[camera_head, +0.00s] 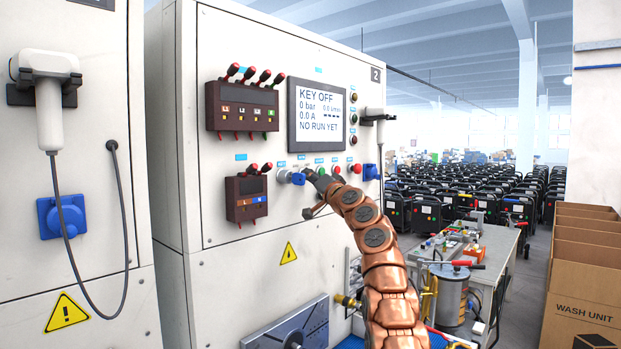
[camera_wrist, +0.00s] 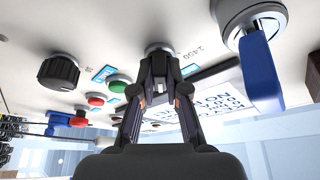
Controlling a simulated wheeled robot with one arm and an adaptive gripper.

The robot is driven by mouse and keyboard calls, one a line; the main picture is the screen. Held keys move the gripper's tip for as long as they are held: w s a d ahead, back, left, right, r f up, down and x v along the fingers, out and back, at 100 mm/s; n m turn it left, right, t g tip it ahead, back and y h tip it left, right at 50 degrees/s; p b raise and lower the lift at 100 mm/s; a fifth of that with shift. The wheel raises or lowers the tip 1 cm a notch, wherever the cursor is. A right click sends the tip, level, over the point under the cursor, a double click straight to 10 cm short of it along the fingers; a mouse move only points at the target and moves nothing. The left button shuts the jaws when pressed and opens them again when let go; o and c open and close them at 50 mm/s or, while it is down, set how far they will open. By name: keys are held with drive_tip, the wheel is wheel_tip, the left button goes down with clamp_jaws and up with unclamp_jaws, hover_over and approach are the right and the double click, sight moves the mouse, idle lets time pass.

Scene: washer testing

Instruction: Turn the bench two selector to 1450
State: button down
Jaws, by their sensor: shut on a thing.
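The bench two panel (camera_head: 225,190), marked 2 at its top corner, faces me. Its screen (camera_head: 317,115) reads KEY OFF, 0 bar, 0.0 A, NO RUN YET. My gripper (camera_wrist: 160,70) is shut on the selector knob (camera_wrist: 157,47), whose round base shows between the fingertips in the wrist view. In the head view my gripper (camera_head: 313,180) covers the knob, just right of the blue key switch (camera_head: 291,177).
In the wrist view a blue-handled key switch (camera_wrist: 258,55) is close on the right. A black knob (camera_wrist: 58,72), a green button (camera_wrist: 118,82) and a red button (camera_wrist: 95,98) are on the left. A cluttered worktable (camera_head: 497,240) and cardboard boxes (camera_head: 585,270) stand at right.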

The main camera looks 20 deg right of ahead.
drive_tip(key=shift+f+n, duration=0.2)
drive_tip(key=shift+n, duration=0.5)
drive_tip(key=c, duration=1.2)
unclamp_jaws()
drive_tip(key=shift+r, duration=0.1)
drive_tip(key=shift+s+d, duration=0.2)
drive_tip(key=shift+s+f, duration=0.2)
drive_tip(key=shift+s, duration=0.25)
drive_tip(key=shift+s+d, duration=0.5)
drive_tip(key=shift+s, duration=1.4)
drive_tip(key=shift+s+d, duration=0.5)
drive_tip(key=shift+s, duration=1.4)
drive_tip(key=shift+s+d, duration=0.5)
drive_tip(key=shift+s, duration=1.4)
